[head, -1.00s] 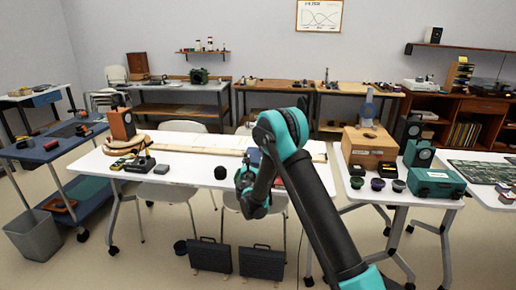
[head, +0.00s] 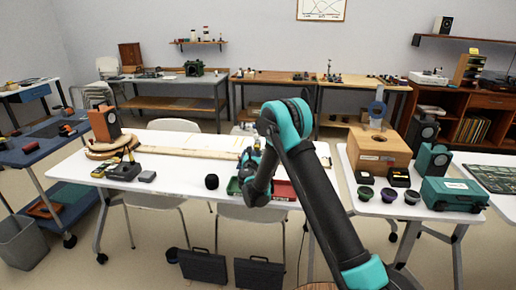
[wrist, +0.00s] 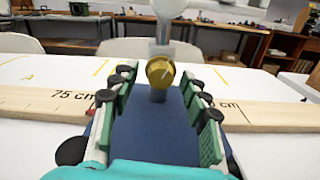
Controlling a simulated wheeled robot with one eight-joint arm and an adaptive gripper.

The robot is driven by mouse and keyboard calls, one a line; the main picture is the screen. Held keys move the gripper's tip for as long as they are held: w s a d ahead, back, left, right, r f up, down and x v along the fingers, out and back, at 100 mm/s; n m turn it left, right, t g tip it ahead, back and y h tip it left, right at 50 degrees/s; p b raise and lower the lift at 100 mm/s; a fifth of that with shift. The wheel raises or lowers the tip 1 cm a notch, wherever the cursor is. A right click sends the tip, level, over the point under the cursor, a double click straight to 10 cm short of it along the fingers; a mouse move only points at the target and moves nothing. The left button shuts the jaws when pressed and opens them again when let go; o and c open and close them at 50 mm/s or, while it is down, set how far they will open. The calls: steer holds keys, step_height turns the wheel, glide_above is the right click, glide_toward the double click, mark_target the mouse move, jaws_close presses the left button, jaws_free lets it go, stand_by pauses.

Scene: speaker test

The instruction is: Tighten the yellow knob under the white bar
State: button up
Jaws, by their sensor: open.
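The yellow knob (wrist: 160,72) shows in the wrist view as a round brass-coloured cap, just ahead of and between my fingers. A grey upright post (wrist: 163,32) stands above it, under a pale rounded piece (wrist: 168,8) cut off by the top edge. I cannot tell whether this piece is the white bar. My gripper (wrist: 158,88) is open, with a green-padded finger on each side of the knob and visible space around it. In the head view my gripper (head: 249,165) is over the white table, partly hidden by my arm, and the knob cannot be made out.
A long wooden ruler (wrist: 48,103) lies across the white table (head: 165,192); it also shows in the head view (head: 190,152). A black round object (head: 211,181) and a red tray (head: 284,190) sit near the front edge. A wooden box (head: 380,150) stands on the right table.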

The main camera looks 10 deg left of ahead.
steer(key=shift+w, duration=0.1)
jaws_close()
stand_by(0.3)
